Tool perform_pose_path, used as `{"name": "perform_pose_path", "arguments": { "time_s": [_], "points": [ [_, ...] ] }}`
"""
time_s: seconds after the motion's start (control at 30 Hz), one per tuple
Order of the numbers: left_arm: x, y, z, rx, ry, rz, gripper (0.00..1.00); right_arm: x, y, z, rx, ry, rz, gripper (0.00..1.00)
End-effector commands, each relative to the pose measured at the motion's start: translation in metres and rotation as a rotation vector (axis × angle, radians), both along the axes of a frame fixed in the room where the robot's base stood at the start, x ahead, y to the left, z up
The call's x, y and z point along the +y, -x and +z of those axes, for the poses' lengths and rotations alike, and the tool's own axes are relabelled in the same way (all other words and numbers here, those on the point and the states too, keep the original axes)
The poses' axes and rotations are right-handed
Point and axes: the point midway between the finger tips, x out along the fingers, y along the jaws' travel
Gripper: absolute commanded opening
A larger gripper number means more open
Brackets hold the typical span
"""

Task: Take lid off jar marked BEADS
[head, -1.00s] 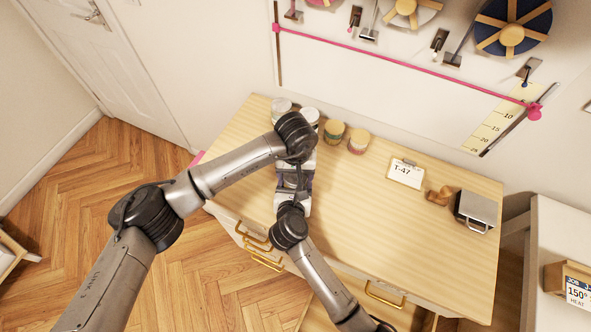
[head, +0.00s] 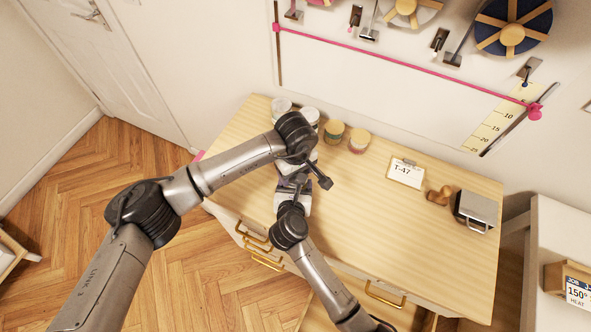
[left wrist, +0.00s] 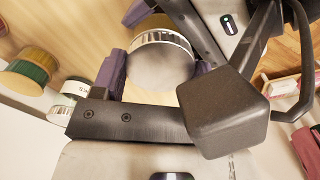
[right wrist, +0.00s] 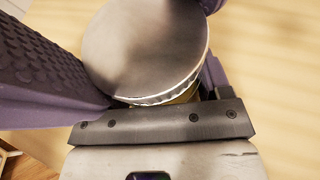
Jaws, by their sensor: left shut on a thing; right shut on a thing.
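The jar shows in the right wrist view as a grey round lid (right wrist: 147,45) with a ridged rim, and a strip of yellowish jar body (right wrist: 184,96) under it. In the left wrist view a grey disc with a striped rim (left wrist: 160,66) sits between my left gripper's purple fingers. My left gripper (head: 298,178) is shut on the lid. My right gripper (head: 292,192) is shut on the jar below the lid. In the head view my arms hide most of the jar. Its label is not readable, and I cannot tell whether lid and body are apart.
A clipboard marked T-47 (head: 406,172), a small brown object (head: 440,195) and a grey box (head: 476,210) are at the right.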

Motion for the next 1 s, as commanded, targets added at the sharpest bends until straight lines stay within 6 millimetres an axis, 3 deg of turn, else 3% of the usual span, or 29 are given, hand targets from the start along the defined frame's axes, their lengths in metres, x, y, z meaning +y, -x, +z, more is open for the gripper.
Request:
{"name": "perform_pose_path", "arguments": {
  "time_s": [0.2, 0.23, 0.47, 0.77, 1.0],
  "points": [
    [0.000, 0.000, 0.000, -0.001, 0.001, -0.002, 0.39, 0.000, 0.001, -0.003, 0.005, 0.001, -0.001, 0.05],
    [0.000, 0.000, 0.000, -0.001, 0.001, -0.002, 0.70, 0.000, 0.001, -0.003, 0.005, 0.001, -0.001, 0.05],
    [0.000, 0.000, 0.000, 0.000, 0.001, -0.003, 0.92, 0.000, 0.001, -0.002, 0.005, 0.001, -0.001, 0.05],
    [0.000, 0.000, 0.001, 0.000, 0.000, -0.004, 0.93, 0.000, 0.001, -0.002, 0.005, 0.000, -0.001, 0.05],
    [0.000, -0.001, 0.020, -0.002, 0.000, -0.005, 0.93, 0.000, 0.001, -0.002, 0.005, 0.000, -0.001, 0.05]
  ]
}}
